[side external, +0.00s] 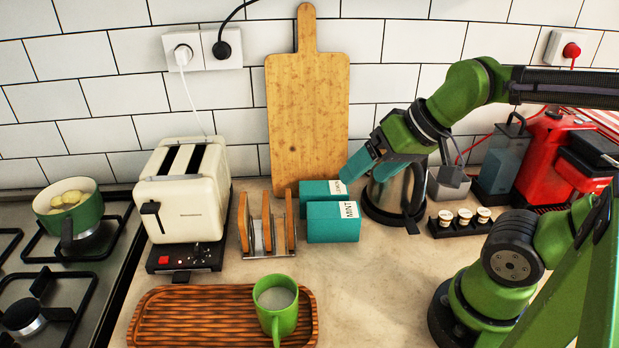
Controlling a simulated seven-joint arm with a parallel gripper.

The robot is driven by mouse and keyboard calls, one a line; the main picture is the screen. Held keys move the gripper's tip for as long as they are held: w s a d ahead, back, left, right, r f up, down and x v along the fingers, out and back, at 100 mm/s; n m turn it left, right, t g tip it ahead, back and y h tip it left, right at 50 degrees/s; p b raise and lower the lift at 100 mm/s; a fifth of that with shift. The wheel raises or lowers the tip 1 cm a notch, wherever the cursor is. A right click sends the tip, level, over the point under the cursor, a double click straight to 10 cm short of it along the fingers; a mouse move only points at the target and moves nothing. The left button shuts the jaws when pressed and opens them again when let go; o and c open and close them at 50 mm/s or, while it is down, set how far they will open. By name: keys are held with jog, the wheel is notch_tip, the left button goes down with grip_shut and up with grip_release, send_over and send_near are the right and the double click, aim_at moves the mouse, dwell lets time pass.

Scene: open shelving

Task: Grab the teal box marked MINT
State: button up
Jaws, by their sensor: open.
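The teal box marked MINT (331,223) stands on the counter with its white label at its right end. A second teal box (318,189) stands just behind it; its white label is too small to read surely. My gripper (366,174) is open and empty, angled down to the left. It is at the right end of the rear box, above and behind the MINT box, near the kettle. I cannot tell whether a fingertip touches the rear box. The MINT box is not between the fingers.
A steel kettle (389,196) stands right of the boxes, partly behind my gripper. A toast rack (267,232) and a cream toaster (183,193) stand to the left. A wooden tray (190,318) with a green mug (279,318) is in front. A pod holder (444,228) is at right.

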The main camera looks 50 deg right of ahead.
jog(key=w+d+f+m+g, duration=0.1)
jog(key=w+d+m+g, duration=0.15)
jog(key=w+m, duration=0.2)
jog(key=m+g+h, duration=0.2)
jog(key=m+g, duration=0.3)
jog(key=m, duration=1.4)
send_over(333, 210)
jog(key=shift+t, duration=0.25)
notch_tip(333, 210, down, 17)
jog(key=shift+c, duration=0.2)
jog(key=c, duration=1.1)
jog(key=shift+r, duration=0.1)
